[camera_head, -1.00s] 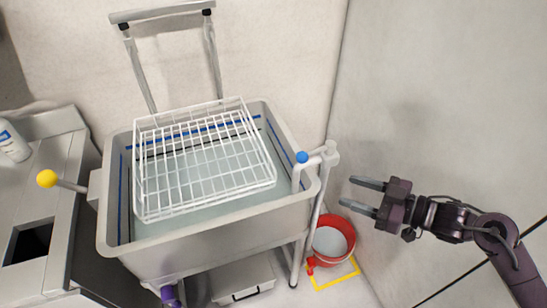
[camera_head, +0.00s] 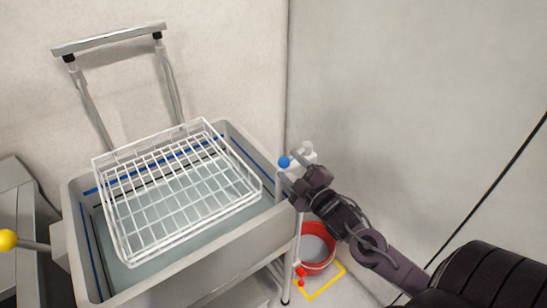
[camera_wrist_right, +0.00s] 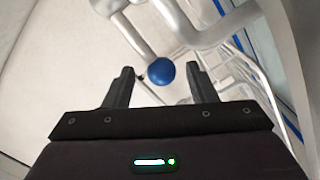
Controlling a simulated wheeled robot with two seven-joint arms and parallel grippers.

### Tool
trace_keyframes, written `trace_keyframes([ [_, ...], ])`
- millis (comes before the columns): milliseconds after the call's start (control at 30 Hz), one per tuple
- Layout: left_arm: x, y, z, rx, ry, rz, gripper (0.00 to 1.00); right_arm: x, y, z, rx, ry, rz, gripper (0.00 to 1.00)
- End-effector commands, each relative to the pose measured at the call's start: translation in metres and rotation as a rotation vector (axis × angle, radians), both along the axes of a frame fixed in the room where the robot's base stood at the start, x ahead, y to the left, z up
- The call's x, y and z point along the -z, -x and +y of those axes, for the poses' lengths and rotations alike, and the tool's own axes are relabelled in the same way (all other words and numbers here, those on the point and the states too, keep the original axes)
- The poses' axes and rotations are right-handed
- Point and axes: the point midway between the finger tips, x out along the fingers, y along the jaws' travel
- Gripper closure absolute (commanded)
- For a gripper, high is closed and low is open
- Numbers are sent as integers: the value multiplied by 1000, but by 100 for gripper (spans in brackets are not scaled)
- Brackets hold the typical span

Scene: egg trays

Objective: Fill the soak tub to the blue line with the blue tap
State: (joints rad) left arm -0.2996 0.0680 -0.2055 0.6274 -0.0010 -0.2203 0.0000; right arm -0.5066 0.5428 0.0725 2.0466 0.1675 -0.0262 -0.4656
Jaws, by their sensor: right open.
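The grey soak tub (camera_head: 75,190) holds clear water (camera_head: 175,215), with a white wire basket (camera_head: 185,190) in its upper part. A blue line (camera_head: 93,190) runs along the inner walls, and the water surface looks lower than it. The blue tap knob (camera_head: 284,162) is on the pale tap at the tub's right corner. My right gripper (camera_head: 296,184) is at that corner, partly overlapping the tap. In the right wrist view its open jaws frame the blue knob (camera_wrist_right: 160,71), which lies between or just beyond the fingertips; contact cannot be told. My left gripper is out of view.
A red bucket (camera_head: 331,262) stands on the floor in a yellow outline (camera_head: 326,291), below my right arm. A red tap handle (camera_head: 300,272) is beside it. A yellow-knobbed lever (camera_head: 8,240) is at the left. A wall rises close to the right.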

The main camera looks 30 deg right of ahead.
Motion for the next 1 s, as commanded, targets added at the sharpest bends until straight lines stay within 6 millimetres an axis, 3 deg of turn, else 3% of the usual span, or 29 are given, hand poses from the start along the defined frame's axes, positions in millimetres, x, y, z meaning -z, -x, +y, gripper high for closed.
trace_keyframes([
  [300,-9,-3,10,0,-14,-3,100,-1,-40,2,-1,-1,-1,48],
  [733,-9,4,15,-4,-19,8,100,0,-48,2,-3,-1,1,48],
  [1000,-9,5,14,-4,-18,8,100,0,-48,2,-3,-2,1,84],
])
